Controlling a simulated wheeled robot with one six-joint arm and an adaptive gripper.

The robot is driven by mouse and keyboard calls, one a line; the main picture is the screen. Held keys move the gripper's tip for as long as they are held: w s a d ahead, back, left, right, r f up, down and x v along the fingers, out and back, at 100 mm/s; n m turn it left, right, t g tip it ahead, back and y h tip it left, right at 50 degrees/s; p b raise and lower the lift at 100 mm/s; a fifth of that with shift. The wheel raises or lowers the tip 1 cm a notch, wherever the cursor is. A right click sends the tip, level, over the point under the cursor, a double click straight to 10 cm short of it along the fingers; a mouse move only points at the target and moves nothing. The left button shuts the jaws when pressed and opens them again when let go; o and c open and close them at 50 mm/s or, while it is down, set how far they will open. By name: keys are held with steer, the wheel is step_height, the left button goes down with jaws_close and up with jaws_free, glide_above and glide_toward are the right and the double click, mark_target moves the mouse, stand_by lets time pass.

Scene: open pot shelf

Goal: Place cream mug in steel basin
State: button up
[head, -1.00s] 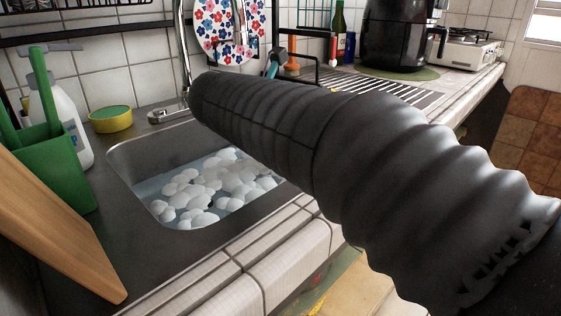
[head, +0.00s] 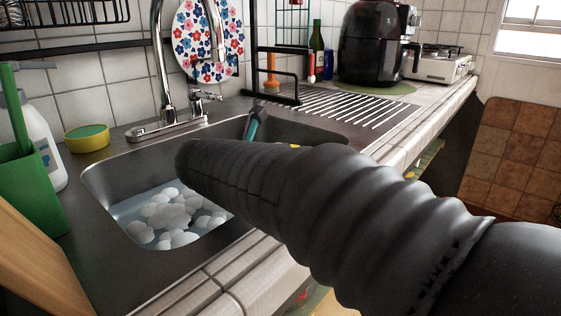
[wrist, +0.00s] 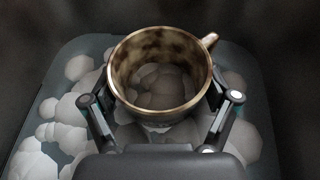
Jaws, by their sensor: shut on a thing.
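The cream mug (wrist: 160,75) looks dull cream with brown mottling inside; its handle points to the upper right in the wrist view. My gripper (wrist: 161,95) is shut on it, with a finger on each side. The mug is mouth up toward the wrist camera, with foam and water around it in that view. The steel basin (head: 140,172) holds water and white suds. In the head view my arm crosses in front of the basin's right part and hides the mug. I cannot tell how far the mug is above the suds.
A chrome tap (head: 166,95) rises behind the basin. A green caddy (head: 35,200), white bottle and yellow-green tub (head: 87,138) stand at left. A black rack (head: 275,90) and ribbed drainboard (head: 350,108) lie beyond the basin, with a black appliance (head: 370,45) farther back.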

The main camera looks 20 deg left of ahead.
steer(key=o, duration=1.2)
steer(key=shift+f, duration=0.1)
steer(key=shift+c, duration=0.2)
steer(key=shift+s+r, duration=0.15)
steer(key=shift+r, duration=0.15)
steer(key=v, duration=1.1)
steer(key=shift+s, duration=0.3)
steer(key=shift+r, duration=0.15)
